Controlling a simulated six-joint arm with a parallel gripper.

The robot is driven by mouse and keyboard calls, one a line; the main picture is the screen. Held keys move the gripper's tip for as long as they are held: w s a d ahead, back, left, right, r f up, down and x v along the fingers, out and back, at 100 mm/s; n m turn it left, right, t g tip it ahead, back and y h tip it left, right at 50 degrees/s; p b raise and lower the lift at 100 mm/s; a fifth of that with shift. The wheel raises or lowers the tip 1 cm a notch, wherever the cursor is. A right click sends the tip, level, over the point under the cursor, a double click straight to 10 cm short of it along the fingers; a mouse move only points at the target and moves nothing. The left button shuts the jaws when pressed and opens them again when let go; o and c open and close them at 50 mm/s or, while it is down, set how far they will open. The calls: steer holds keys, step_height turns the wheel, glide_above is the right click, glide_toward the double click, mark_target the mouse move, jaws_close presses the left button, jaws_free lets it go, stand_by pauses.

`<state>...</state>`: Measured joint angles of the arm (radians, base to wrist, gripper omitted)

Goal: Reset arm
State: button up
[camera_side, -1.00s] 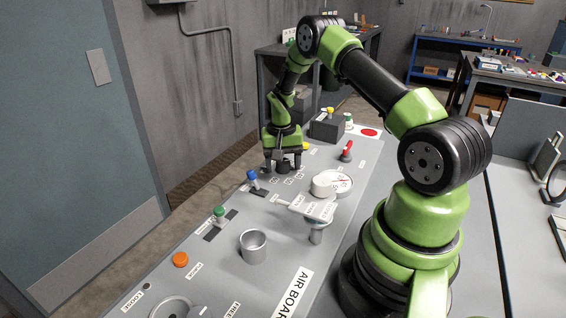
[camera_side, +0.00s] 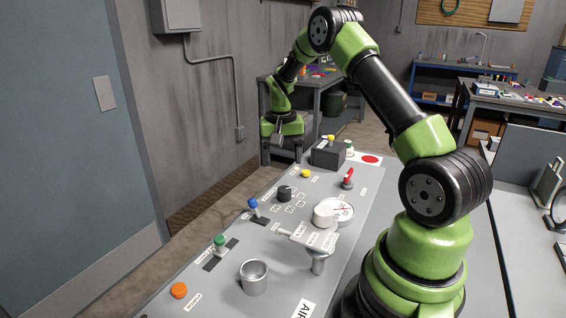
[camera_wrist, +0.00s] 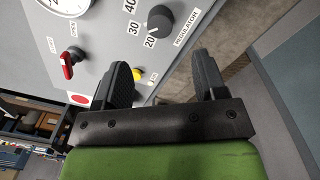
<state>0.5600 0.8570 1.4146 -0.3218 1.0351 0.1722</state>
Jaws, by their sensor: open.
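My gripper (camera_side: 283,148) is raised above the far left edge of the grey control panel (camera_side: 228,262). In the wrist view my gripper (camera_wrist: 162,80) shows two dark fingers spread apart with nothing between them. A black regulator knob (camera_side: 284,194) stands on the panel, clear of my gripper.
The panel also bears a red-handled valve (camera_side: 347,178), a blue toggle (camera_side: 253,204), a green toggle (camera_side: 219,243), an orange button (camera_side: 179,290), a yellow button (camera_side: 305,173), a metal cup (camera_side: 254,278), a gauge (camera_side: 342,210) and a dark box (camera_side: 327,154). Open floor lies beyond the panel's left edge.

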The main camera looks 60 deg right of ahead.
steer(key=s+a+r+n+t, duration=0.3)
steer(key=a+r, duration=0.9)
steer(key=r, duration=0.2)
steer(key=s+a+r+n+t+y, duration=0.1)
steer(key=s+a+r+n+t, duration=0.1)
steer(key=s+a, duration=0.3)
steer(key=s+a+r+n+t+y, duration=0.1)
steer(key=s+a+r+n+t, duration=0.1)
steer(key=s+a, duration=0.4)
steer(key=s+r, duration=0.1)
steer(key=s, duration=0.2)
steer(key=shift+s+a+t, duration=0.2)
steer(key=shift+s+t, duration=0.05)
steer(key=shift+t, duration=0.05)
stand_by(0.4)
